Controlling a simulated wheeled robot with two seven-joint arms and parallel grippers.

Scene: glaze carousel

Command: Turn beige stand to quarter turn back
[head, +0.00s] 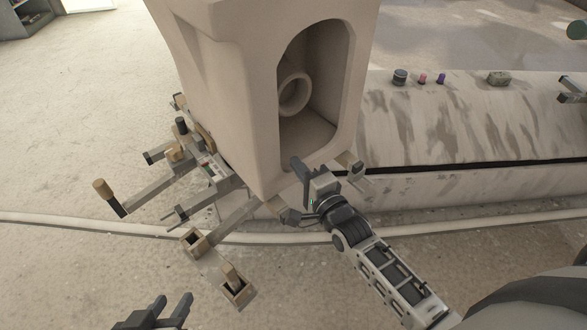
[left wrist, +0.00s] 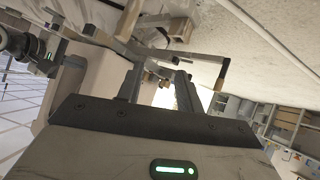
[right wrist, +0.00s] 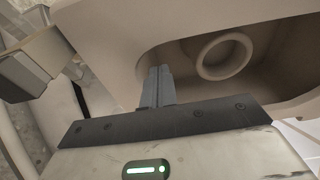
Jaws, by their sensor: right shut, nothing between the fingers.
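A large beige ceramic body (head: 235,90) with an arched opening and a round ring inside sits on a low stand (head: 215,170) with several metal arms that end in beige blocks and posts. My right gripper (head: 298,168) is shut and empty at the lower front edge of the opening; I cannot tell whether it touches. In the right wrist view its closed fingers (right wrist: 157,86) point at the beige body (right wrist: 120,50). My left gripper (head: 170,308) is open and empty at the bottom, apart from the stand's near arm. Part of the stand is hidden behind the body.
A long pale, stained bench (head: 460,115) is at the right with small jars (head: 400,76) and a grey block (head: 498,78) on it. A pale curved hose or rail (head: 110,225) crosses the floor. The floor at left is clear.

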